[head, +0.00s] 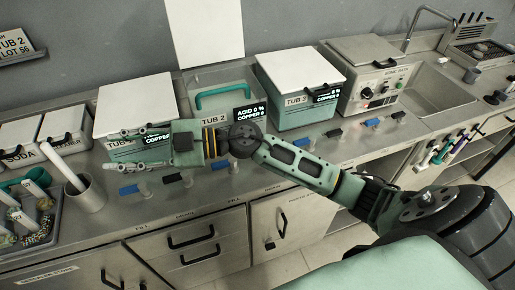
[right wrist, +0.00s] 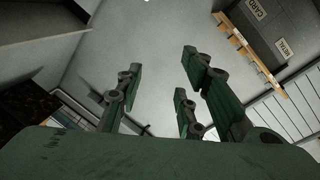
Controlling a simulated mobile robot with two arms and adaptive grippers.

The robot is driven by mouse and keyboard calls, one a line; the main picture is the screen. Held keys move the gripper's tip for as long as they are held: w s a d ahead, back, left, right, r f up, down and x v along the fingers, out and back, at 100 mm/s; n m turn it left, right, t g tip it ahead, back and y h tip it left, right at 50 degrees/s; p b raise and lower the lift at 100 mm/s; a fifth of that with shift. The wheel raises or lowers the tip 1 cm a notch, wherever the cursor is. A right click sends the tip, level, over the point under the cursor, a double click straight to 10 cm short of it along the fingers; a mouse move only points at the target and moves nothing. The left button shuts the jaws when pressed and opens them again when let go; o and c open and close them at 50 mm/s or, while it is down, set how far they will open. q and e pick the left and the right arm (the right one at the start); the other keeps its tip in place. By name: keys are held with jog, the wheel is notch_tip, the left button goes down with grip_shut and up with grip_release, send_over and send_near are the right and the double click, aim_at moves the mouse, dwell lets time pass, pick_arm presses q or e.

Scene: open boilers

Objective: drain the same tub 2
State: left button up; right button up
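Tub 2 (head: 222,75) stands in the middle of the counter with its white lid (head: 205,30) raised upright. A green rim or bar shows inside, and its display (head: 250,113) reads acid 0 %. Small blue and black handles line the counter's front; a blue one (head: 219,164) is just below my wrist. My right gripper (head: 122,150) points left in front of tub 1, fingers spread and empty; the right wrist view also shows the fingers (right wrist: 165,95) apart. My left gripper is out of view.
Tub 1 (head: 135,95) and tub 3 (head: 300,70) are closed on either side. A metal cup with a white rod (head: 85,195) and a tray of small items (head: 30,215) stand at left. A boxy machine (head: 375,75) and a sink (head: 435,100) are at right.

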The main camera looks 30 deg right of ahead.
jog(key=w+d+f+g+h, duration=0.1)
jog(key=d+f+g+h, duration=0.4)
jog(key=d+f+h, duration=0.55)
jog(key=d+f+m+h, duration=0.1)
jog(key=d+h, duration=0.1)
jog(key=d, duration=0.5)
jog(key=d+f+m+g+h, duration=0.1)
jog(key=d+m+h, duration=0.1)
jog(key=d, duration=0.6)
jog(key=d+f+m+g+h, duration=0.1)
jog(key=d+m+h, duration=0.1)
jog(key=d, duration=0.5)
jog(key=shift+w+d+f+h, duration=0.15)
jog(key=shift+w+h, duration=0.05)
jog(key=shift+h, duration=0.25)
notch_tip(320, 180, down, 7)
jog(key=shift+r+p, duration=0.1)
jog(key=shift+p, duration=1.1)
jog(key=shift+f, duration=0.4)
jog(key=shift+c, duration=0.4)
